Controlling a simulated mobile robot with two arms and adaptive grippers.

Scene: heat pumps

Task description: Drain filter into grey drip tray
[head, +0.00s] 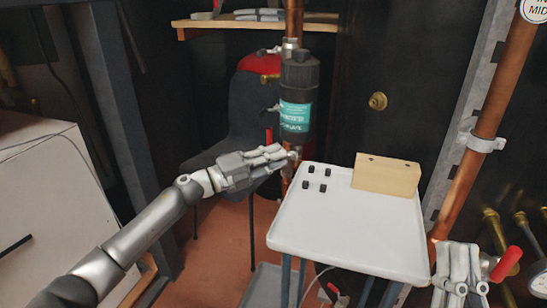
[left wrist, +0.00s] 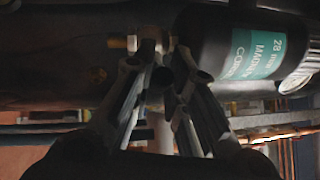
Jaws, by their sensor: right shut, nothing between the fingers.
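The black filter (head: 299,95) with a teal label hangs upright on the copper pipe in the head view. Its body also shows in the left wrist view (left wrist: 215,55). My left gripper (head: 288,152) is just below it, by the pipe fitting. In the left wrist view its fingers (left wrist: 165,75) stand apart near a brass and grey fitting (left wrist: 147,45); contact is unclear. My right gripper (head: 462,262) is shut and empty at lower right, by a red handle (head: 506,263). A grey tray (head: 262,285) is low on the floor, partly hidden by the white table.
The white table (head: 335,235) carries several small black caps (head: 308,185) and a wooden block (head: 386,176); its front is clear. A dark chair (head: 240,125) stands behind my left arm. A copper pipe (head: 500,90) runs along the right. A white box (head: 40,210) stands left.

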